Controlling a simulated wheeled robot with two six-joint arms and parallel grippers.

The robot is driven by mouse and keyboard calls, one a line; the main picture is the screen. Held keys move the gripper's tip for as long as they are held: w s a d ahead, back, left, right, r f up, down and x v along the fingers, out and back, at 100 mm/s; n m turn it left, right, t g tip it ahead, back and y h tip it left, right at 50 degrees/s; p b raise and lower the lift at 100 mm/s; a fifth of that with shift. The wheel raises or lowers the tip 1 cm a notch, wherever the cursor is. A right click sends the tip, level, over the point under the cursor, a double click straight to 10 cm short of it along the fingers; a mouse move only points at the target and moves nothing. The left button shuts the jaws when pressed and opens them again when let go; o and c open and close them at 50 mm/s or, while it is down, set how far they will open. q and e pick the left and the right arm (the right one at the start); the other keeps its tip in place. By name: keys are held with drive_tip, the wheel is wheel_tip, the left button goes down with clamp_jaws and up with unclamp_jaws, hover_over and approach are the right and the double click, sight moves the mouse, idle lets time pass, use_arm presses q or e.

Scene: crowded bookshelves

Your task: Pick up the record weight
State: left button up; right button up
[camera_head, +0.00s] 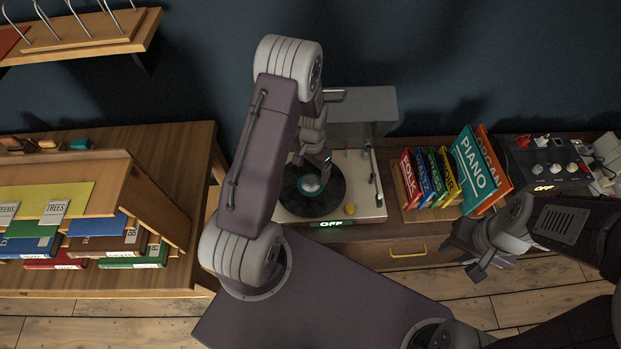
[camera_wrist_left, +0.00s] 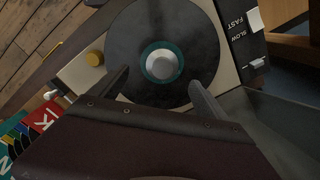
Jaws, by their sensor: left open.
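The record weight (camera_head: 310,184) is a small pale round knob at the centre of a dark record (camera_head: 329,204) on the turntable (camera_head: 365,207). In the left wrist view, the weight (camera_wrist_left: 164,65) sits inside the teal label of the record. My left gripper (camera_head: 325,166) is above the turntable, close to the weight. In the left wrist view, its two fingers (camera_wrist_left: 158,78) are spread and empty, one to each side of the weight. My right gripper (camera_head: 466,256) hangs in front of the cabinet at the right, away from the weight; its finger gap is not clear.
A raised grey lid (camera_head: 365,103) stands behind the turntable. A tonearm (camera_head: 372,172) and a yellow knob (camera_head: 350,209) flank the record. Upright record sleeves (camera_head: 474,172) and a mixer (camera_head: 548,165) are to the right. A book-filled desk shelf (camera_head: 150,205) is at left.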

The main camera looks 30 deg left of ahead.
sight(311, 179)
use_arm(q)
drive_tip(key=shift+d+f, duration=0.1)
drive_tip(key=shift+f, duration=0.85)
drive_tip(key=shift+f+p, duration=0.4)
drive_tip(key=shift+f, duration=0.15)
drive_tip(key=f, duration=0.2)
drive_tip(key=f+p, duration=0.1)
drive_tip(key=f, duration=0.1)
drive_tip(key=shift+a, duration=0.3)
drive_tip(key=shift+w+f, duration=0.1)
drive_tip(key=shift+f, duration=0.15)
drive_tip(key=c, duration=1.8)
drive_tip(key=shift+r, duration=0.1)
